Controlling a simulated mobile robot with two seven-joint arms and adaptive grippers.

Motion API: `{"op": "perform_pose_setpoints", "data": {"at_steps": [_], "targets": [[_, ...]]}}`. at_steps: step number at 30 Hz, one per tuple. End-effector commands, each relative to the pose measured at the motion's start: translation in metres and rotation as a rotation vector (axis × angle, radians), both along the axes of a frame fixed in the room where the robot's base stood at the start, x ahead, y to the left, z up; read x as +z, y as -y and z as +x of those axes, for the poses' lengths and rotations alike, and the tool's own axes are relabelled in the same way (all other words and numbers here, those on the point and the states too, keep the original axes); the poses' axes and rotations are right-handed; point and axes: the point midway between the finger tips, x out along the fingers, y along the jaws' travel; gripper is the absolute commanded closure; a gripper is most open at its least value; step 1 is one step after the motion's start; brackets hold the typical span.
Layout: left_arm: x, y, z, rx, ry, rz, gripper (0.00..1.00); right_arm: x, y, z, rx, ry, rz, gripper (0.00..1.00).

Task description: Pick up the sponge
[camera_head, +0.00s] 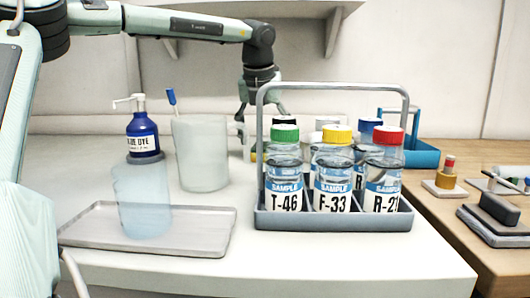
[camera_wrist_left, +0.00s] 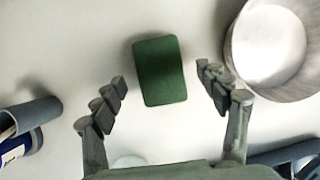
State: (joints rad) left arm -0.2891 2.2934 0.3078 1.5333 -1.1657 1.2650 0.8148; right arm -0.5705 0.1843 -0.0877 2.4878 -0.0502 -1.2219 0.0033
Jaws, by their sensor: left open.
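The green sponge (camera_wrist_left: 159,70) is a rounded block lying on the white surface in the left wrist view. My left gripper (camera_wrist_left: 162,78) is open, with one finger on each side of the sponge and a gap to both sides. Its fingers appear clear of the sponge and hold nothing. In the head view my left gripper (camera_head: 249,112) points down behind the bottle carrier, and its fingertips are partly hidden. The sponge is mostly or wholly hidden there. My right gripper is not in view.
The bottle carrier (camera_head: 335,219) with several sample bottles stands in front of the gripper. A frosted beaker (camera_head: 200,155) is to its left, near a tray (camera_head: 200,228) and a blue dye bottle (camera_head: 142,137). A round vessel (camera_wrist_left: 234,62) is close right of the sponge.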

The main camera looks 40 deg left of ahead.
Motion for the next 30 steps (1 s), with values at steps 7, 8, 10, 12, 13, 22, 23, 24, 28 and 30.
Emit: {"op": "perform_pose_setpoints", "data": {"at_steps": [7,8,10,12,13,22,23,24,28,30], "targets": [[-0.0122,-0.0028,0.0043,0.001,0.002,-0.002,0.26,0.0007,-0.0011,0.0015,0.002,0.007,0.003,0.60],[-0.0121,-0.0028,0.0043,0.001,0.002,-0.002,0.26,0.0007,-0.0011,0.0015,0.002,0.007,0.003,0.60],[-0.0121,-0.0027,0.0042,0.001,0.002,-0.002,0.30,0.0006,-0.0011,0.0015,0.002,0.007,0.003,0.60],[-0.0120,-0.0027,0.0042,0.001,0.002,-0.002,0.38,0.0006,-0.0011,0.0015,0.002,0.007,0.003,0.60],[-0.0120,-0.0027,0.0042,0.001,0.002,-0.002,0.42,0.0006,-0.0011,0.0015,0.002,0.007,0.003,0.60],[-0.0119,-0.0027,0.0041,0.001,0.002,-0.002,0.60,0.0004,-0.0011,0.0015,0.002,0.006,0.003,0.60],[-0.0119,-0.0027,0.0041,0.001,0.002,-0.002,0.60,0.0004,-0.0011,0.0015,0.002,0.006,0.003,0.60],[-0.0119,-0.0027,0.0041,0.001,0.002,-0.002,0.60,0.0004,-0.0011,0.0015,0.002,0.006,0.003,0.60],[-0.0114,-0.0027,0.0041,0.001,0.002,-0.002,0.60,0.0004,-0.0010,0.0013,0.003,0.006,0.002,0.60],[-0.0095,-0.0027,0.0043,0.001,0.002,-0.002,0.60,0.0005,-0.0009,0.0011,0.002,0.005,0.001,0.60]]}}
